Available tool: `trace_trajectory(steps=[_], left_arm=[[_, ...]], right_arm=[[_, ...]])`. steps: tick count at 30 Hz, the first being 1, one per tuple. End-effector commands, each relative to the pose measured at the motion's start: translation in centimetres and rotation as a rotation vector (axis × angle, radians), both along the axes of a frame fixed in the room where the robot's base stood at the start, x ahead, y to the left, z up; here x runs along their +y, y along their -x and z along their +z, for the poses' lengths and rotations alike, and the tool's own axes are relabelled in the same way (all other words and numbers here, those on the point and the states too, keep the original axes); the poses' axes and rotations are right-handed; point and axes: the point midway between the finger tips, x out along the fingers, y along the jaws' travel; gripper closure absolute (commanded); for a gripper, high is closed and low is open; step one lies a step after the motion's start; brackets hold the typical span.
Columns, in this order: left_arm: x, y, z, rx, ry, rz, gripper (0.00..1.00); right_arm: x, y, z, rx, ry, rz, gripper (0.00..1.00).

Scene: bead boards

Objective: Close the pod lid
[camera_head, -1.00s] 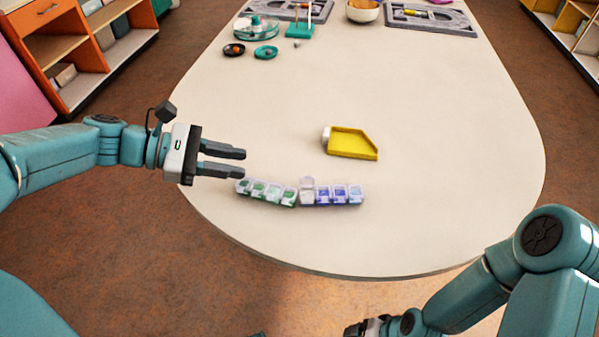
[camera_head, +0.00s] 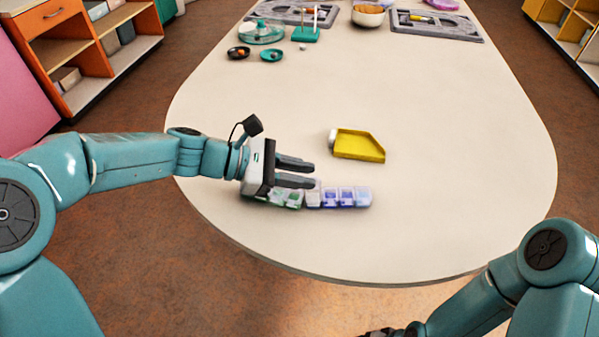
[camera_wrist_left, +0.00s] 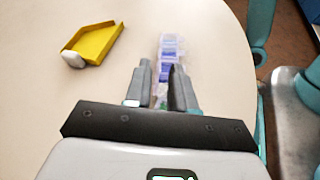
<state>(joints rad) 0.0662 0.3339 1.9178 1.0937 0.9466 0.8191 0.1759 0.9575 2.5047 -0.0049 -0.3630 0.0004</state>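A curved row of small clear pods lies near the table's front edge, with green pods (camera_head: 292,199) on the left and blue-violet pods (camera_head: 346,197) on the right. The pale pod (camera_head: 313,199) in the middle is partly behind my left gripper's fingertips, and I cannot tell how far its lid stands up. My left gripper (camera_head: 312,174) is open and empty, pointing right, over the green part of the row. In the left wrist view its fingers (camera_wrist_left: 160,68) are apart, with the blue-violet pods (camera_wrist_left: 172,48) beyond the tips. My right gripper's fingers are out of view.
A yellow tray (camera_head: 358,145) with a white end lies behind the row. Black and teal dishes (camera_head: 271,55), a clear round container (camera_head: 261,32), a bowl (camera_head: 368,16) and grey boards (camera_head: 437,25) stand at the far end.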

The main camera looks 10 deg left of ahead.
Motion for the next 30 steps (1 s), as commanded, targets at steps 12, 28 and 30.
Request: trace_trajectory(steps=[12,28,30], left_arm=[[0.0,0.1,-0.2,-0.02,-0.004,-0.001,1.0],[-0.4,1.8,-1.5,-0.349,-0.074,-0.001,1.0],[-0.4,2.0,-1.7,-0.397,-0.085,-0.001,1.0]], right_arm=[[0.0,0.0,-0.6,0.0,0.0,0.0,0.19],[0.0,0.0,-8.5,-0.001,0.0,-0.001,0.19],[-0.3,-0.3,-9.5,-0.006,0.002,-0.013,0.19]])
